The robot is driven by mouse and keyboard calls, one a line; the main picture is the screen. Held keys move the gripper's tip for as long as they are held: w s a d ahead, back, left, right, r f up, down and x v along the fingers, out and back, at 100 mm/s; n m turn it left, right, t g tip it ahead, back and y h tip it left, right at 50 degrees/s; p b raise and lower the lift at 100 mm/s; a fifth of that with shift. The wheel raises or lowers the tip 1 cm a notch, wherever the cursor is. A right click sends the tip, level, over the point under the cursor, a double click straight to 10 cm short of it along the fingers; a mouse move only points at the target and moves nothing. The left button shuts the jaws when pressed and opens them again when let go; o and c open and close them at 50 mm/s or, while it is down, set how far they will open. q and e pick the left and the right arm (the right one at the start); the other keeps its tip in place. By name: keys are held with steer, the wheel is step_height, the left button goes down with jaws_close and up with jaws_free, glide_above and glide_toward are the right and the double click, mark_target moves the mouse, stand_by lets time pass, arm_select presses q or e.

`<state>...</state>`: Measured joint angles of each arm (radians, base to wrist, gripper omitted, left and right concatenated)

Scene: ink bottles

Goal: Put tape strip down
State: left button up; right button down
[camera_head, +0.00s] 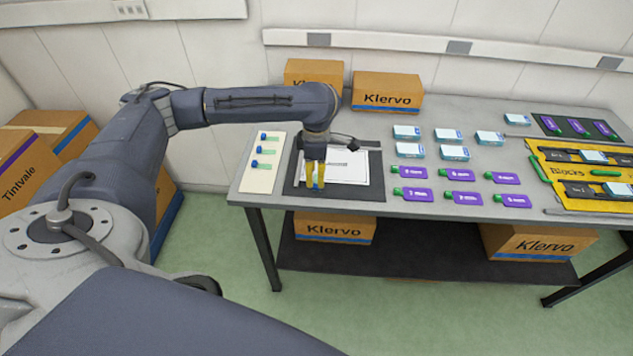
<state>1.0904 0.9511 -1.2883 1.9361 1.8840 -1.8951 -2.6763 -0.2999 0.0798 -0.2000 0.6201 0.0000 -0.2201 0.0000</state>
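My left gripper (315,180) points down over the left part of a black mat (370,192) that has a white sheet (349,172) on it. Its fingertips look small, with yellow and blue on them. I cannot tell whether they are open or shut, or whether a tape strip is between them. A cream board (259,181) left of the mat carries small pale green strips with blue ends (265,152), which may be the tape strips. My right gripper is not in view.
Purple bottles with green caps (460,174) lie right of the mat, with white-and-blue boxes (449,135) behind them. A yellow tray (575,171) stands at the right. Klervo cartons (387,92) stand at the back. Bare grey table lies between the bottles and the tray.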

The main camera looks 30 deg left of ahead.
mark_target(316, 185)
arm_select(q)
step_height(316, 185, up, 8)
stand_by(0.5)
